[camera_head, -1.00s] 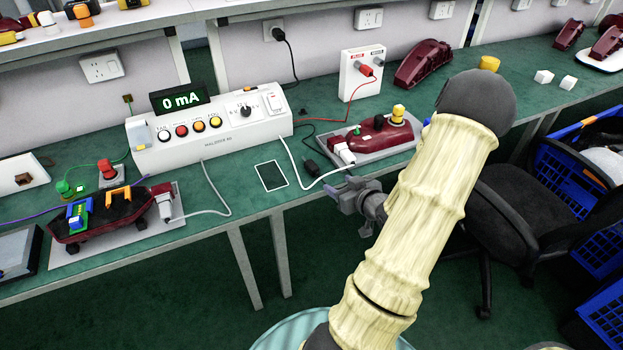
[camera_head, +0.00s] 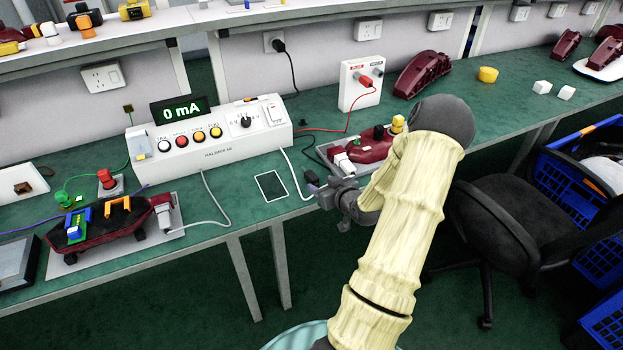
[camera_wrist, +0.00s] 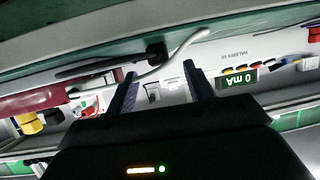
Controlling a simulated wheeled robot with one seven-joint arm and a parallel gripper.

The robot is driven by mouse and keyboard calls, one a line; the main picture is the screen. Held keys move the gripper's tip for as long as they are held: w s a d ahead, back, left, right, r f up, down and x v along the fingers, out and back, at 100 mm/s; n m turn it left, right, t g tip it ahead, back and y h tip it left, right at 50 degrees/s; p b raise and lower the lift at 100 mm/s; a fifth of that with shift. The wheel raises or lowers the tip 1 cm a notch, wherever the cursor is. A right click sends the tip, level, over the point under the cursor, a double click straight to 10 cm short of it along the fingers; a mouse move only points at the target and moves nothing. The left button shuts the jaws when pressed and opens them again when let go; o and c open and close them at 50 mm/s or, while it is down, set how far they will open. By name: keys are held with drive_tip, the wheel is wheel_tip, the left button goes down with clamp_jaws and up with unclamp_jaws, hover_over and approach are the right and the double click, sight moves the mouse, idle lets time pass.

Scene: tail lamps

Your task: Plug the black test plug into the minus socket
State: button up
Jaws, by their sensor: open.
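The black test plug (camera_head: 311,178) lies on the green bench, between the white meter unit and the tray with the red lamp. A dark cable runs from it. My gripper (camera_head: 319,191) is open and empty at the bench's front edge, close to the plug and partly overlapping it. In the wrist view the plug (camera_wrist: 157,52) appears just beyond the fingertips of my gripper (camera_wrist: 160,72); I cannot tell the exact gap. The minus socket (camera_head: 378,70) is on the upright white box (camera_head: 350,92) at the back. A red plug (camera_head: 365,82) sits in the box's plus side.
The white meter unit (camera_head: 215,151) reads 0 mA. A white cable (camera_head: 292,170) loops close to the black plug. A black chair (camera_head: 500,230) stands right.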

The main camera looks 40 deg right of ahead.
sight(314, 178)
drive_tip(key=shift+x, duration=1.2)
drive_tip(key=shift+r, duration=0.1)
drive_tip(key=shift+r+x, duration=0.15)
drive_tip(key=shift+x, duration=1.15)
drive_tip(key=shift+r+x, duration=0.15)
drive_tip(key=shift+x, duration=1.2)
drive_tip(key=shift+d, duration=0.1)
drive_tip(key=c, duration=1.1)
